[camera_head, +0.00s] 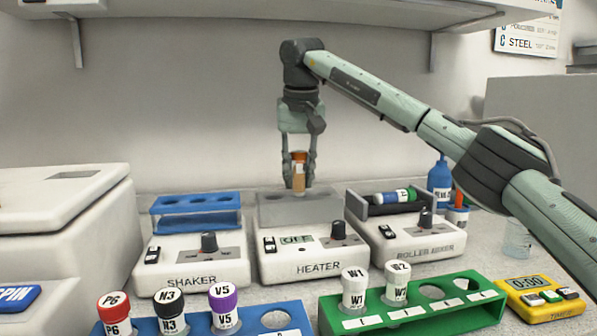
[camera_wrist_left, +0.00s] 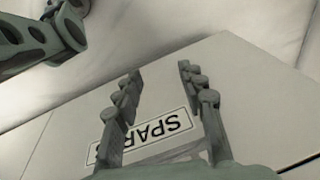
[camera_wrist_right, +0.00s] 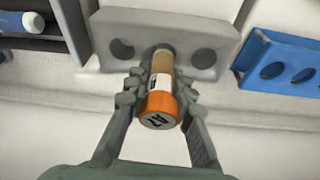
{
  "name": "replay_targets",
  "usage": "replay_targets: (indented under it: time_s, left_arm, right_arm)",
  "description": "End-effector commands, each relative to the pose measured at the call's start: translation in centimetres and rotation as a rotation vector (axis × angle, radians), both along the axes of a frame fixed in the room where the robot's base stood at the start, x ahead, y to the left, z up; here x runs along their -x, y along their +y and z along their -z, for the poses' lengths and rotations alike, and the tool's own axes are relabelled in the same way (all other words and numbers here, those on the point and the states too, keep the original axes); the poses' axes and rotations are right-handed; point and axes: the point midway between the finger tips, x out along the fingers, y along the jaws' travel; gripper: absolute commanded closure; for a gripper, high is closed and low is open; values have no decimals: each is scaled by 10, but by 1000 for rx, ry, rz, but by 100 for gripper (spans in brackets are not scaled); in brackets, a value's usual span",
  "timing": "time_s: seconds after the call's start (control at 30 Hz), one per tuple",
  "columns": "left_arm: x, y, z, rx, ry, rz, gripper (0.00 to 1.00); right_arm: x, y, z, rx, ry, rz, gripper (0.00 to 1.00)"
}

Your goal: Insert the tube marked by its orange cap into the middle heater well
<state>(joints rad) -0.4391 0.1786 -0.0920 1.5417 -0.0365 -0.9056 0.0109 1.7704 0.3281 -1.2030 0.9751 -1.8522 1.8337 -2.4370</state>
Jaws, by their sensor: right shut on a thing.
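The tube with the orange cap (camera_head: 299,157) is held upright in my right gripper (camera_head: 299,176), whose fingers are shut on it. It stands over the grey block of the heater (camera_head: 310,252), which reads OFF. In the right wrist view the cap (camera_wrist_right: 158,110) faces the camera, and the tube's far end lines up with the middle of the heater block (camera_wrist_right: 95,38). The outer wells show empty on either side; the middle well is covered by the tube. I cannot tell whether the tip is inside. My left gripper (camera_wrist_left: 160,100) is open and empty.
The shaker (camera_head: 190,262) with a blue rack stands left of the heater, the roller mixer (camera_head: 405,240) right. In front are a blue rack (camera_head: 262,318) and a green rack (camera_head: 425,316) with capped tubes, and a yellow timer (camera_head: 540,298). A shelf (camera_head: 250,10) hangs above.

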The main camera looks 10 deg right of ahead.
Motion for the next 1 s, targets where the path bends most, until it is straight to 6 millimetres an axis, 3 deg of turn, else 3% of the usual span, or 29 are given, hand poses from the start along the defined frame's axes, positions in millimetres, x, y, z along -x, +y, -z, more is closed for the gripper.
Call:
replay_targets:
  time_s: [0.3,0.33,0.5,0.83,1.0]
  left_arm:
    - [-1,0,3,0,-1,-1,60]
    - [-1,0,2,0,-1,-1,60]
    - [-1,0,2,0,-1,-1,60]
    - [-1,0,2,0,-1,-1,60]
    - [-1,0,2,0,-1,-1,60]
  right_arm:
    - [0,0,12,0,0,0,100]
    - [0,0,11,-1,0,0,74]
    - [0,0,11,0,0,0,53]
    - [1,0,8,0,-1,0,53]
    - [6,1,-13,-1,-3,0,53]
